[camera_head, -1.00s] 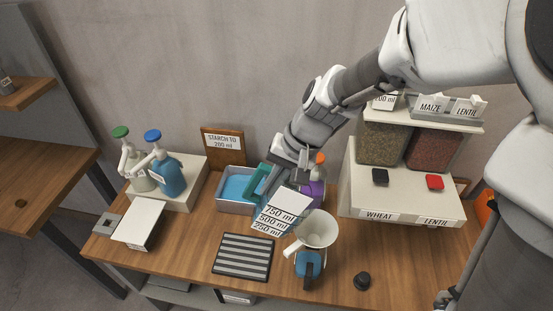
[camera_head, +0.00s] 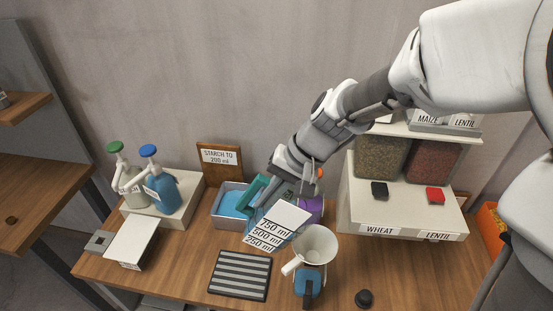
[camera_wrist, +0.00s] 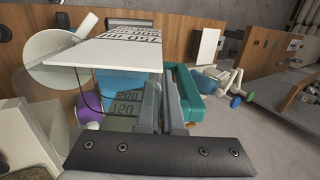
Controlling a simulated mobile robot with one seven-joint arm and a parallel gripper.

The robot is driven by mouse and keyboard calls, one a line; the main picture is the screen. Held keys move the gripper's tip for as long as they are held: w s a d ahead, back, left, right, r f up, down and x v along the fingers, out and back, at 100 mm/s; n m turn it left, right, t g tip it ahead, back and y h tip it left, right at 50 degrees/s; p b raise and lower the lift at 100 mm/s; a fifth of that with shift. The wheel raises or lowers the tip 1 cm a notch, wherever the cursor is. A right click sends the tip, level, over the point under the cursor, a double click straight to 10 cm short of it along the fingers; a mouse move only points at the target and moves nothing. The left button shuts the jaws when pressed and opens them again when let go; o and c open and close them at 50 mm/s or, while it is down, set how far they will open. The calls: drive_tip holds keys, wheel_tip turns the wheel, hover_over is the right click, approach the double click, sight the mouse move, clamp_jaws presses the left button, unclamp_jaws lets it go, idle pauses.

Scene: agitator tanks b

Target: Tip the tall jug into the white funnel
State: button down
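The tall jug (camera_head: 256,232) is clear, with a teal handle and a white panel marked 750, 500 and 250 ml. It is tilted towards the right in the head view. My gripper (camera_wrist: 164,112) appears shut on its teal handle (camera_wrist: 186,92); the exact contact is partly hidden. The white funnel (camera_head: 316,243) sits above a blue-handled vessel (camera_head: 308,283), just right of the jug's panel. In the wrist view a pale round form, likely the funnel (camera_wrist: 50,48), is at upper left. The contents of the jug are hard to make out.
A purple container (camera_head: 310,209) stands close behind the jug. A grey tray with blue inside (camera_head: 222,222) is to the left. A striped mat (camera_head: 240,275) lies in front. A bin unit (camera_head: 400,215) stands right; a black knob (camera_head: 364,298) lies on the table.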

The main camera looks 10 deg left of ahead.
drive_tip(key=shift+y+b, duration=0.4)
drive_tip(key=shift+b, duration=0.4)
drive_tip(key=shift+r, duration=0.15)
drive_tip(key=shift+y+b, duration=0.6)
drive_tip(key=shift+b, duration=0.5)
drive_tip(key=shift+r, duration=0.1)
drive_tip(key=shift+y+b, duration=0.3)
drive_tip(key=shift+b, duration=0.45)
drive_tip(key=shift+d+y+b, duration=0.1)
drive_tip(key=shift+y+b, duration=0.3)
drive_tip(key=shift+b, duration=0.15)
drive_tip(key=shift+d+f+y+b, duration=0.15)
drive_tip(key=shift+y+b, duration=0.25)
drive_tip(key=shift+b, duration=0.55)
drive_tip(key=shift+d+f+y+b, duration=0.15)
drive_tip(key=shift+y+b, duration=0.25)
drive_tip(key=shift+b, duration=0.5)
